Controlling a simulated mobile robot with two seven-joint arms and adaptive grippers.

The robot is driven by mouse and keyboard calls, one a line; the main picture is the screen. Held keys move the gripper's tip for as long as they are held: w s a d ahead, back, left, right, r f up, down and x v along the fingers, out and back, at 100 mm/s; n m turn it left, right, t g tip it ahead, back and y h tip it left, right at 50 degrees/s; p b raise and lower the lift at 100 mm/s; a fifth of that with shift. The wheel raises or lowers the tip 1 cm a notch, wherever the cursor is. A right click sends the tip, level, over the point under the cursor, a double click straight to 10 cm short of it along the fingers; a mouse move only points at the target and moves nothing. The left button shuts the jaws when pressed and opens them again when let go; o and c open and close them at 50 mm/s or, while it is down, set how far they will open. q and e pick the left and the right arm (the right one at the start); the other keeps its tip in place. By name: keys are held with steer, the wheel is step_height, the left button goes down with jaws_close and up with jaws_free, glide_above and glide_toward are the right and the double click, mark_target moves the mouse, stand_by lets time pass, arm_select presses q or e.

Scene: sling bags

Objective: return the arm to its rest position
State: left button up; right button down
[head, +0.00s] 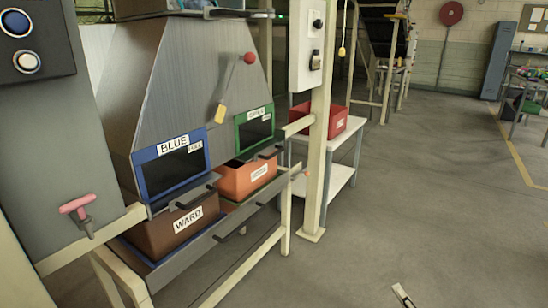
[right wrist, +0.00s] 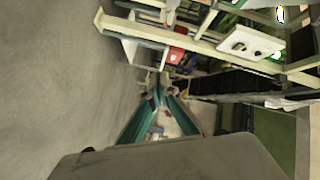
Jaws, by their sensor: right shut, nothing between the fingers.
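My right gripper (head: 402,296) shows only as a small tip at the bottom edge of the head view, right of the middle, over bare floor. It is shut with nothing held and touches nothing that I can see. In the right wrist view, the dark gripper body fills the bottom, and the picture is turned sideways. The rest of my right arm is out of the head view. My left gripper is not in view.
A metal chute frame stands at left, with a blue-framed hatch (head: 171,166), a green-framed hatch (head: 254,129), a brown WARD bin (head: 160,238) and an orange bin (head: 236,181). A red bin (head: 334,119) sits on a white table behind the post (head: 319,150). Floor at right is clear.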

steer(key=d+r+n, duration=0.1)
steer(key=d+r, duration=0.1)
steer(key=d, duration=0.6)
steer(key=d+r+n, duration=0.2)
steer(key=d+r, duration=0.1)
steer(key=d, duration=0.5)
steer(key=s+a+f+n+g+y, duration=0.25)
steer(key=s+a+f+n, duration=0.35)
steer(key=s+a, duration=0.35)
steer(key=s+a+f+n+g+y, duration=0.2)
steer(key=s+a+f+n+g, duration=0.3)
steer(key=s+a, duration=0.5)
steer(key=s+a+n+g+h, duration=0.25)
steer(key=s+n, duration=0.95)
steer(key=s, duration=0.6)
steer(key=w+a+r+m+t+h, duration=0.15)
steer(key=a+m+t, duration=0.25)
steer(key=a+m, duration=0.6)
arm_select(q)
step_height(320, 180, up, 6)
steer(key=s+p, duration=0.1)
steer(key=p, duration=1.3)
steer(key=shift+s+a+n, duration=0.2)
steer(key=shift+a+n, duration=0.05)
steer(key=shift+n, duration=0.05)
arm_select(e)
step_height(320, 180, up, 7)
steer(key=shift+s+f, duration=0.2)
steer(key=shift+s, duration=0.2)
